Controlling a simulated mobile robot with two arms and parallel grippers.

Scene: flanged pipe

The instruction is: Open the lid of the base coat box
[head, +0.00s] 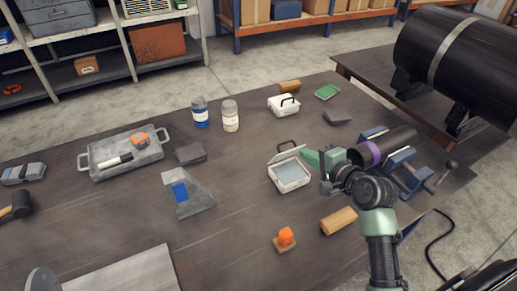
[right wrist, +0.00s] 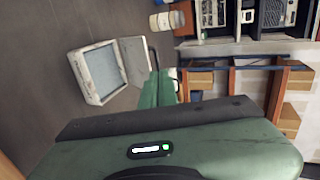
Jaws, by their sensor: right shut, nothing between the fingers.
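A white box (head: 291,176) stands on the table with its lid (head: 287,152) raised and tilted back, so its grey inside shows. A thin dark handle is on the lid. It also shows open in the right wrist view (right wrist: 97,76), with its lid (right wrist: 134,60) standing up beside the fingers. My right gripper (head: 308,157) is shut and empty, close to the lid's right end; I cannot tell whether it touches. A second white box (head: 284,106) with a dark handle stands behind, closed. I cannot read which box is the base coat one. My left gripper is not in view.
A dark pipe with a purple band (head: 368,154) lies in blue clamps right of my gripper. A wooden block (head: 339,221) and an orange-topped block (head: 285,239) lie in front. Two jars (head: 230,117) and a metal tray (head: 104,167) stand left. The table's centre is mostly clear.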

